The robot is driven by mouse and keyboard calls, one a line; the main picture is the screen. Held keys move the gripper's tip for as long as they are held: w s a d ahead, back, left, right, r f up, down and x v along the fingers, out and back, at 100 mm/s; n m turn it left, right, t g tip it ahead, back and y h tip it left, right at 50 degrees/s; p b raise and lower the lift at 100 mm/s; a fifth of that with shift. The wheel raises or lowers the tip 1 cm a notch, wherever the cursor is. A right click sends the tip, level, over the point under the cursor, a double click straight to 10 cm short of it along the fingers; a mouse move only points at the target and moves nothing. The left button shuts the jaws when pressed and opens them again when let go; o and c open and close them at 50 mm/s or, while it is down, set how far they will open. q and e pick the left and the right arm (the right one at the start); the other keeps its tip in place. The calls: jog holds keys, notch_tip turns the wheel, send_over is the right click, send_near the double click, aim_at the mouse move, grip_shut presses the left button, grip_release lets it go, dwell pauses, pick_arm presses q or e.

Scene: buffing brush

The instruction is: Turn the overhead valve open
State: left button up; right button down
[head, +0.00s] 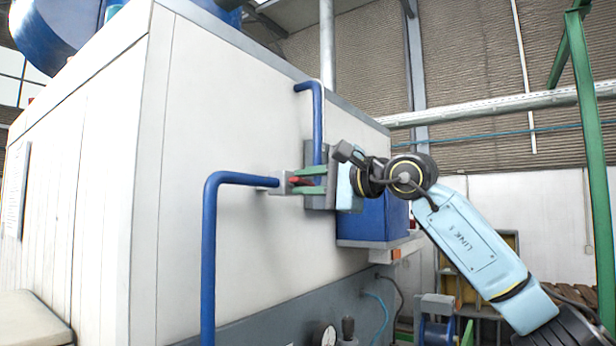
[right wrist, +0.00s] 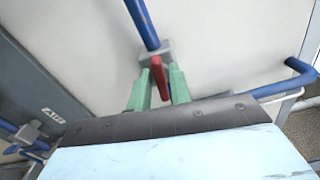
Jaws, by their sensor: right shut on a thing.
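The valve is a grey block with a red handle (head: 296,180) at the end of a blue pipe (head: 208,250) on the white cabinet's side. The red handle (right wrist: 158,72) also shows in the right wrist view, below the grey valve body (right wrist: 153,53). My right gripper (head: 310,180) has its green fingers on either side of the handle. In the right wrist view the right gripper (right wrist: 159,85) is shut on the red handle. The handle's far end is partly hidden by the fingers. My left gripper is not in view.
The white cabinet (head: 235,120) fills the left and middle. A second blue pipe (head: 318,120) runs down close behind my right gripper. A blue box (head: 385,222) sits on a ledge below my right wrist. A green post (head: 590,130) stands at the right.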

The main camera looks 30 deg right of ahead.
jog(key=shift+n, duration=0.8)
jog(key=c, duration=1.5)
grip_release()
jog(key=b+v, duration=0.3)
jog(key=v, duration=1)
jog(key=shift+s+b, duration=0.25)
jog(key=shift+b, duration=0.05)
